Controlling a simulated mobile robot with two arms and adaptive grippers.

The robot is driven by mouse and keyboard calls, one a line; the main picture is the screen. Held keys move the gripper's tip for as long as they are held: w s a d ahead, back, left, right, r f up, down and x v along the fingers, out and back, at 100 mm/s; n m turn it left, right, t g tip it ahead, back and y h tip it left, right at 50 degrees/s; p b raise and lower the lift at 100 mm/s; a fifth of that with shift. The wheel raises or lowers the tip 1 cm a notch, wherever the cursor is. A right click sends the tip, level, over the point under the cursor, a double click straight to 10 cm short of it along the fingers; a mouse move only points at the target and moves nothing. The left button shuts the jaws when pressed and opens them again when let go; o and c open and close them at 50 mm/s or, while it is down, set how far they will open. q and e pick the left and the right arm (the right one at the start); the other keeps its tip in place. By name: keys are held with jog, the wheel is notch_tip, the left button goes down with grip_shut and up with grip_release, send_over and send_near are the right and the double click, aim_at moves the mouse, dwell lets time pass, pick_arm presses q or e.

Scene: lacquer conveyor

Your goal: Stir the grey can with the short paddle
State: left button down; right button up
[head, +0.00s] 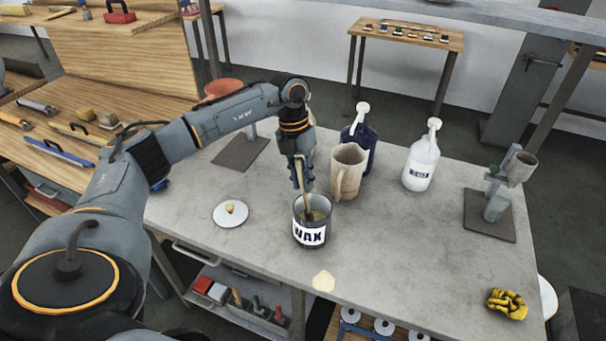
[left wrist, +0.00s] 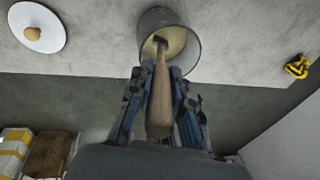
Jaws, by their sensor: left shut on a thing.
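The grey can (head: 311,232), with a white label reading WAX, stands upright and open on the grey table. The short wooden paddle (head: 305,180) is held in my left gripper (head: 301,172), its lower end inside the can's mouth. In the left wrist view the paddle (left wrist: 160,95) runs between the fingers of my left gripper (left wrist: 161,105) into the can (left wrist: 165,20), which holds a yellowish content. How deep the paddle tip sits is not clear. A round white lid with a tan knob (head: 230,213) lies left of the can. My right gripper is not in view.
A beige pitcher (head: 349,172) stands close behind the can, with a dark blue pump bottle (head: 363,150) and a white pump bottle (head: 421,165) beyond. A pale yellow patch (head: 323,281) lies in front. Yellow gloves (head: 507,304) lie at the right; the table between is clear.

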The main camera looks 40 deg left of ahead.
aim_at(303, 165)
pick_arm(q)
jog(key=shift+w+d, duration=0.25)
jog(key=shift+d, duration=0.2)
jog(key=shift+s+a, duration=0.1)
jog(key=shift+r, duration=0.1)
jog(key=shift+a+r+p, duration=0.2)
jog(key=shift+r+p, duration=0.55)
jog(key=shift+r, duration=0.2)
jog(key=shift+a+r+p, duration=0.15)
jog(key=shift+r+p, duration=0.55)
jog(key=shift+r, duration=0.25)
jog(key=shift+a+r+p, duration=0.25)
jog(key=shift+r+p, duration=0.65)
jog(key=shift+r, duration=0.4)
jog(key=shift+a+r+p, duration=0.25)
jog(key=shift+r+p, duration=0.6)
jog(key=shift+r, duration=0.45)
jog(key=shift+a+r+p, duration=0.25)
jog(key=shift+r+p, duration=0.5)
jog(key=shift+r, duration=0.5)
jog(key=shift+r, duration=0.1)
